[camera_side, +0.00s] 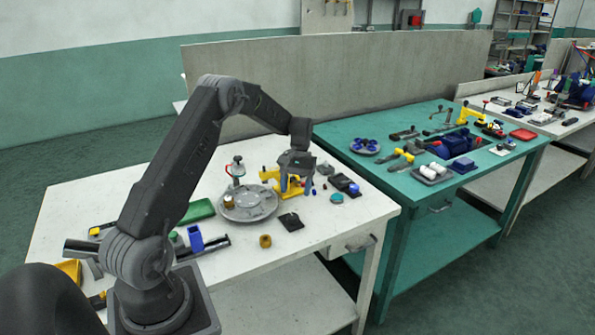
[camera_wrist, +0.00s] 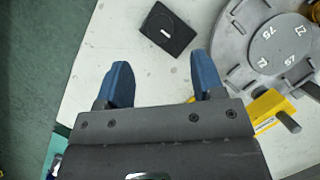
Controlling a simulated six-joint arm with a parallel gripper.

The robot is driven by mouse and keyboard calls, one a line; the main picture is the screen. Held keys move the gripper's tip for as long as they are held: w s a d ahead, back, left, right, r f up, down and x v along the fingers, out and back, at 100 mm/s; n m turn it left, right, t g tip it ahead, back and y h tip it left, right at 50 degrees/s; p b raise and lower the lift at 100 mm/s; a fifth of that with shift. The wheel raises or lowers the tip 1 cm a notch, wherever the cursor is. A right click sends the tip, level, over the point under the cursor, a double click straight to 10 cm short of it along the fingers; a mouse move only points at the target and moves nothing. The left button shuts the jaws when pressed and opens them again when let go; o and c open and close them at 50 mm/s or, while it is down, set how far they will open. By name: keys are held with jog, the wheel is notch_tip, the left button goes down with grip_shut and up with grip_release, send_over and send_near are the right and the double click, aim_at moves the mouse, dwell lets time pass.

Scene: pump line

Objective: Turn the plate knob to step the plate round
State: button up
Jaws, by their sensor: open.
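The plate (camera_side: 262,209) is a grey round disc on the white table, just left of my gripper (camera_side: 294,186) in the side view. In the wrist view the plate (camera_wrist: 232,44) is cut off at the upper right, with a numbered inner disc (camera_wrist: 268,50). A brass-coloured piece (camera_side: 229,202) stands at the plate's left edge in the side view. I cannot tell whether it is the plate knob. My gripper also shows in the wrist view (camera_wrist: 162,78), its blue fingers apart and nothing between them. It is above the table beside the plate.
A yellow clamp-like part (camera_side: 268,174) is close to my gripper; yellow also shows in the wrist view (camera_wrist: 270,106). A black square block (camera_side: 291,222) lies in front. A brass ring (camera_side: 265,241) lies near the front edge.

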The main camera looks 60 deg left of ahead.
jog(key=v, duration=0.5)
jog(key=shift+w+a+r, duration=0.1)
jog(key=shift+r, duration=0.3)
jog(key=s+d+r+m+t+y, duration=0.2)
jog(key=s+d+r, duration=0.2)
jog(key=d+r, duration=0.45)
jog(key=s+d+r+m+t+y, duration=0.1)
jog(key=s+d+r+m+t, duration=0.15)
jog(key=d+r, duration=0.6)
jog(key=s+d+f+m+t, duration=0.1)
jog(key=s+d+m+t, duration=0.1)
jog(key=s+d, duration=0.4)
jog(key=s+d+m+t, duration=0.2)
jog(key=s+d, duration=0.4)
jog(key=s, duration=0.4)
jog(key=shift+s+f+m, duration=0.25)
jog(key=shift+f+m, duration=0.1)
jog(key=shift+f, duration=0.05)
